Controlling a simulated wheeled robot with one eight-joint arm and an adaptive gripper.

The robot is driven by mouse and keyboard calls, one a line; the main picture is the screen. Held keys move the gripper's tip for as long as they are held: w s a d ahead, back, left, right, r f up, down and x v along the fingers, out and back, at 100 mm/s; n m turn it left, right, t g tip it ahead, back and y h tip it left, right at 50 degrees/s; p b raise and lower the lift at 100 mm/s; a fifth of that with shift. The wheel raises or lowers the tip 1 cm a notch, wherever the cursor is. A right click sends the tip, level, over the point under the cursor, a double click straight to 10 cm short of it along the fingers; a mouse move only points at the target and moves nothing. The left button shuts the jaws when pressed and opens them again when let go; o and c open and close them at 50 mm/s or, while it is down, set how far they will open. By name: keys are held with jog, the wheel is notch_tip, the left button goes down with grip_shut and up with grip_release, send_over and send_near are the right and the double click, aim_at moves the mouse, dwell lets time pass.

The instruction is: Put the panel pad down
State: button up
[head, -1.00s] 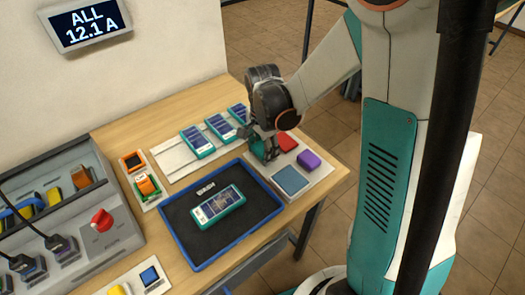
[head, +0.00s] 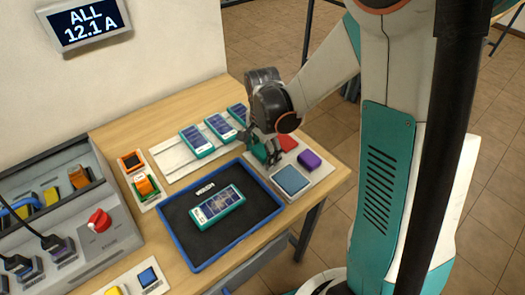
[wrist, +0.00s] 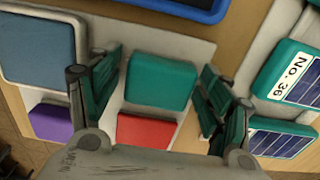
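A teal pad (wrist: 160,82) lies on a pale board (wrist: 205,48) between my gripper's fingers, with a gap on both sides in the wrist view. I take it for the panel pad. In the head view the pad (head: 260,153) shows only partly under my gripper (head: 262,151). My gripper (wrist: 161,64) is open, with its fingers low around the pad. A red pad (wrist: 146,131), a purple pad (wrist: 50,121) and a larger grey-blue pad (wrist: 38,48) share the board.
A blue-rimmed tray (head: 181,246) with a teal-edged panel module (head: 217,207) in it lies beside the board. Several similar modules (head: 197,141) stand in a row behind. A grey console (head: 118,238) with a red knob (head: 99,220) is at the left.

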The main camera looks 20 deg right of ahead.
aim_at(263, 150)
notch_tip(263, 150, up, 14)
jog(key=p, duration=0.6)
jog(key=s+r+n+t, duration=0.7)
jog(key=s+r+n, duration=0.4)
jog(key=s+n, duration=0.3)
jog(key=shift+s, duration=0.5)
jog(key=shift+f, duration=0.1)
dwell(0.5)
